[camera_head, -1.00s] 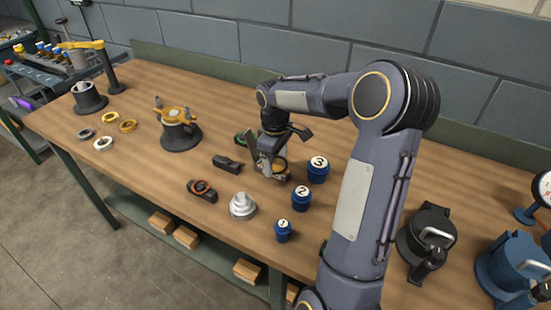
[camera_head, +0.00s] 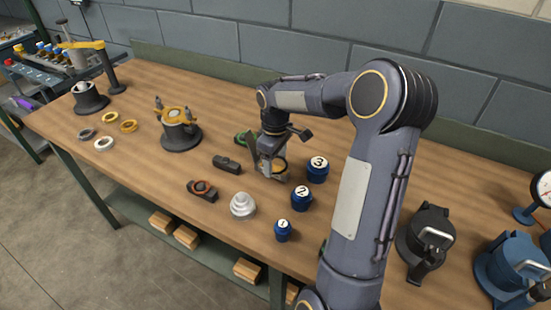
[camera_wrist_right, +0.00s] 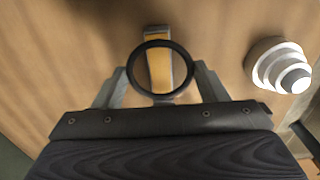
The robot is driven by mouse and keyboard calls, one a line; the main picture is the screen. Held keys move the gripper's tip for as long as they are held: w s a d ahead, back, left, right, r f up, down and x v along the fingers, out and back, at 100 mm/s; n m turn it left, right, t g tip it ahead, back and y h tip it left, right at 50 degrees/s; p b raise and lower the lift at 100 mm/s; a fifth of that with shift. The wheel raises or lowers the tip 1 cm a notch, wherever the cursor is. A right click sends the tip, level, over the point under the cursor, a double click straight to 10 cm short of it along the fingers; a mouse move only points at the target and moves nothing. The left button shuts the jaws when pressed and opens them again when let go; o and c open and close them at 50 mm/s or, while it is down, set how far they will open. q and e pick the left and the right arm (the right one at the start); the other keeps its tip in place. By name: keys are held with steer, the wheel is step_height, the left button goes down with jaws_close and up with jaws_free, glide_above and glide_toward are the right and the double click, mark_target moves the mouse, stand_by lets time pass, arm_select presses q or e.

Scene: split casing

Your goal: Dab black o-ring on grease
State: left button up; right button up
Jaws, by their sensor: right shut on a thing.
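My right gripper (camera_head: 272,165) is low over the middle of the bench, shut on the black o-ring (camera_wrist_right: 131,75). In the right wrist view the ring shows whole between the fingertips. A tray-like piece with a yellow-amber strip and grey edges, which looks like the grease (camera_wrist_right: 159,67), lies behind the ring and shows through its opening. The ring overlaps it in this view; I cannot tell whether they touch. In the head view the gripper hides most of that piece. My left gripper is not in view.
Blue jars numbered 3 (camera_head: 317,170), 2 (camera_head: 301,198) and 1 (camera_head: 283,231) stand right of the gripper. A silver stepped cone (camera_head: 242,206), a black block with an orange ring (camera_head: 202,190) and another black block (camera_head: 227,164) are nearby. A yellow-topped fixture (camera_head: 180,130) stands left.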

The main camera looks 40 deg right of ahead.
steer(key=shift+f+b, duration=0.3)
steer(key=shift+f, duration=0.1)
stand_by(0.7)
stand_by(0.6)
step_height(320, 180, up, 6)
steer(key=p, duration=0.5)
stand_by(0.5)
steer(key=shift+f, duration=0.9)
steer(key=shift+f, duration=0.15)
steer(key=shift+f+b, duration=1.15)
steer(key=shift+f, duration=0.5)
